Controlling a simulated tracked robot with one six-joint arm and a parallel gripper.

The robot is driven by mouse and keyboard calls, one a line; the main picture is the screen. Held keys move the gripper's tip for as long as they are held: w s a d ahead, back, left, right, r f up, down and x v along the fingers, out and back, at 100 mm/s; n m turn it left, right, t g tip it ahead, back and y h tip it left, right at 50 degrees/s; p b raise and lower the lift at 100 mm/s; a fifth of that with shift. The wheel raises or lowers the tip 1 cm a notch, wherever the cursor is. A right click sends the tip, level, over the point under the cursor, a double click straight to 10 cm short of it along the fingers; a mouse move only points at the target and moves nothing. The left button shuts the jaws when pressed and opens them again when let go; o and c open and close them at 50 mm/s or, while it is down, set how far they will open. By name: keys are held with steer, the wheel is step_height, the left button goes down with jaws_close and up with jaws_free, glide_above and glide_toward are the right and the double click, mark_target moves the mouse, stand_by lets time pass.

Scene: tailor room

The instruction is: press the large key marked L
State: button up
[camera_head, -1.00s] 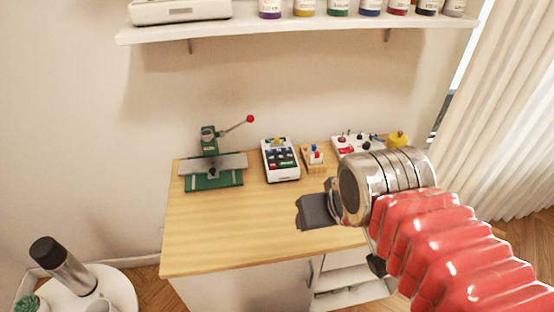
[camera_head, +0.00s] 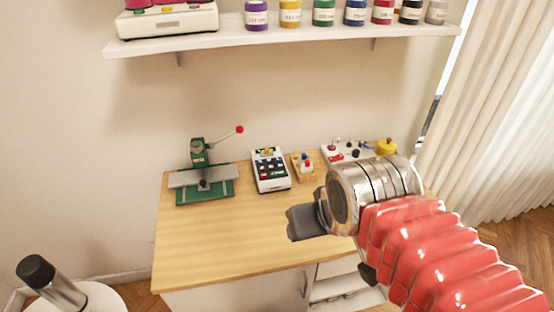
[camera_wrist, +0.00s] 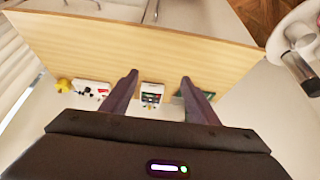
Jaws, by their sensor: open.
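A white key box (camera_head: 270,188) with several large dark, green and red keys stands at the back middle of the wooden table. The letters on its keys are too small to read, so I cannot tell which is marked L. My gripper (camera_head: 303,222) is to the right and in front of the box, above the table and apart from it. In the wrist view the fingers of my gripper (camera_wrist: 160,77) are spread open and empty, and the key box (camera_wrist: 152,87) shows between them, farther off.
A green press (camera_head: 205,183) with a red-knobbed lever stands left of the box. A small wooden holder (camera_head: 303,168) and a white panel with knobs (camera_head: 347,152) stand right of it. A shelf (camera_head: 290,36) with jars hangs above. The table's front left (camera_head: 215,245) is clear.

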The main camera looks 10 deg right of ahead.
jaws_close()
stand_by(0.5)
stand_by(1.0)
